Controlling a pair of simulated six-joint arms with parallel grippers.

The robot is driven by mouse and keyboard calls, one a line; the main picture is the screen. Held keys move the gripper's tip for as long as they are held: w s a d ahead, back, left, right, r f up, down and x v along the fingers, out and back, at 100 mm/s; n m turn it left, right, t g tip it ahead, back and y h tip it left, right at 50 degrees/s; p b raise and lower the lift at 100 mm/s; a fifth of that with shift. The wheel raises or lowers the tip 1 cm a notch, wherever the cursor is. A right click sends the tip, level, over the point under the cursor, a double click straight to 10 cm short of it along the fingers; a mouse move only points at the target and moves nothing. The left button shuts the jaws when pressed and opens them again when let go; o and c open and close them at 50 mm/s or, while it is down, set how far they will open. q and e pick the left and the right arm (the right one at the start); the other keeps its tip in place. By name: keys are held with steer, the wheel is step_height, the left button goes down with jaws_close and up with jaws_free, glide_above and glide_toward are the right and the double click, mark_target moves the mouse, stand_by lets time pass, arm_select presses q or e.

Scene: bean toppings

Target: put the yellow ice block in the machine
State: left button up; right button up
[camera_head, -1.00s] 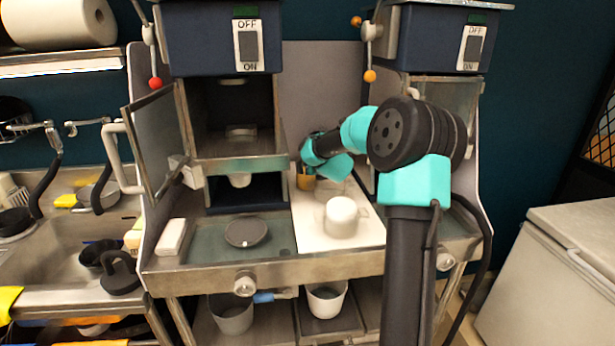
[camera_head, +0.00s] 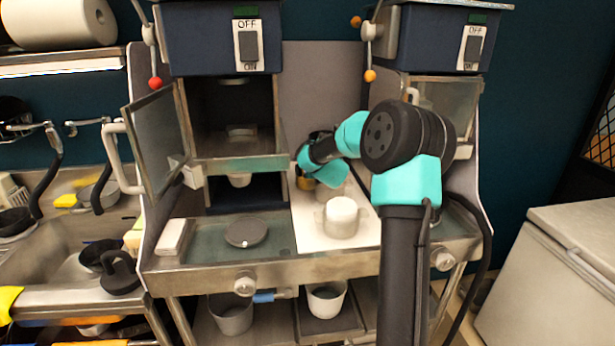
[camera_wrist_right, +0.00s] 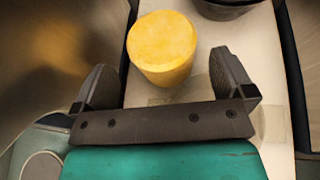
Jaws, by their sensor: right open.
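The yellow ice block (camera_wrist_right: 162,45) is a short yellow cylinder standing upright on the pale board, seen in the right wrist view. My right gripper (camera_wrist_right: 162,70) is open, with one finger on each side of the block and gaps showing. In the head view only a small part of the block (camera_head: 305,183) shows below my right wrist. The left machine (camera_head: 217,35) is dark blue, and its glass door (camera_head: 160,140) stands open on a dark chamber (camera_head: 232,110). The right machine (camera_head: 440,38) is partly behind my right arm. My left gripper is not in view.
A pot with a white block (camera_head: 341,222) stands on the white board (camera_head: 310,235), close to my right wrist. A dark round disc (camera_head: 245,232) lies on the counter below the left machine. A white box (camera_head: 172,237) lies left of it.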

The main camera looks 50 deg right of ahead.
steer(key=shift+x, duration=2.6)
steer(key=c, duration=1)
steer(key=shift+r, duration=0.1)
steer(key=shift+c, duration=0.2)
